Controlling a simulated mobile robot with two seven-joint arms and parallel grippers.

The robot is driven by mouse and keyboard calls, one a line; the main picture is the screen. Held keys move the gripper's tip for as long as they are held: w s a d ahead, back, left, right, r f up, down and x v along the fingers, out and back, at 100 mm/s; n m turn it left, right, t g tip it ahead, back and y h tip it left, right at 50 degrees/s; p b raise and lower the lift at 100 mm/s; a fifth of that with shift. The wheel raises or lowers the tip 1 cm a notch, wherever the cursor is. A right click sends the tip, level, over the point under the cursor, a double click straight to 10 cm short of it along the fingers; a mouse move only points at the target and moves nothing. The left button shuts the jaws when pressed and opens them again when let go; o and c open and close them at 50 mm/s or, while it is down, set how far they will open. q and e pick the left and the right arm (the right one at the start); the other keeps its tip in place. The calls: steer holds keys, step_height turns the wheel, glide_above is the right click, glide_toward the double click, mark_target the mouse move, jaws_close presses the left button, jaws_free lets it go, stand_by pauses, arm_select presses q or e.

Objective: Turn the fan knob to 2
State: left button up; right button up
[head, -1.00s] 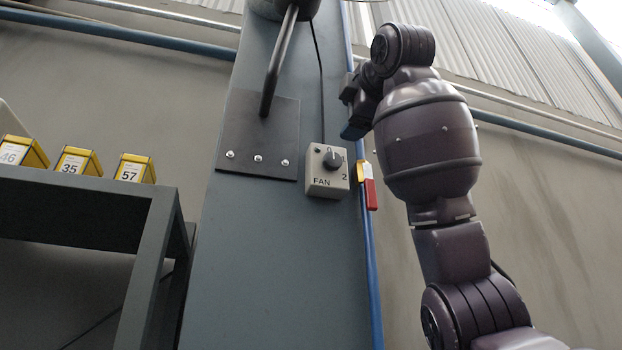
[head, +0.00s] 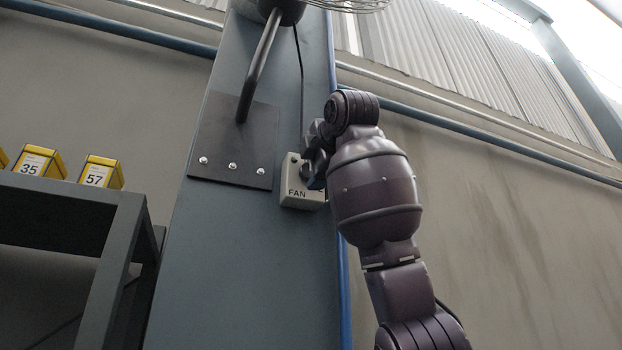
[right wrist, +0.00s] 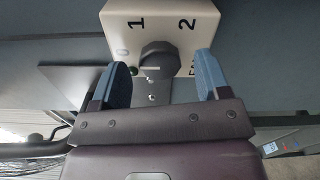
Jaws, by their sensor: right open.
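The fan control box (head: 300,199), pale with the word FAN on it, is fixed to the grey column. My right gripper (head: 313,178) covers its right part in the head view. In the right wrist view the box (right wrist: 116,18) shows the marks 1 and 2 and a dark round knob (right wrist: 160,58). The open blue fingers of the right gripper (right wrist: 163,80) are on either side of the knob, with gaps between; I cannot tell how near they are in depth. The knob's exact setting is unclear. My left gripper is not in view.
A black bolted plate (head: 232,150) with a bent rod is left of the box. A fan cage (head: 345,4) shows at the top. Yellow numbered boxes (head: 101,172) stand on a grey shelf (head: 110,215) at the left. A blue pipe (head: 344,290) runs down the column's right edge.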

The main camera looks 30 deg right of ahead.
steer(key=shift+w+d, duration=0.25)
steer(key=shift+w, duration=0.45)
steer(key=c, duration=0.9)
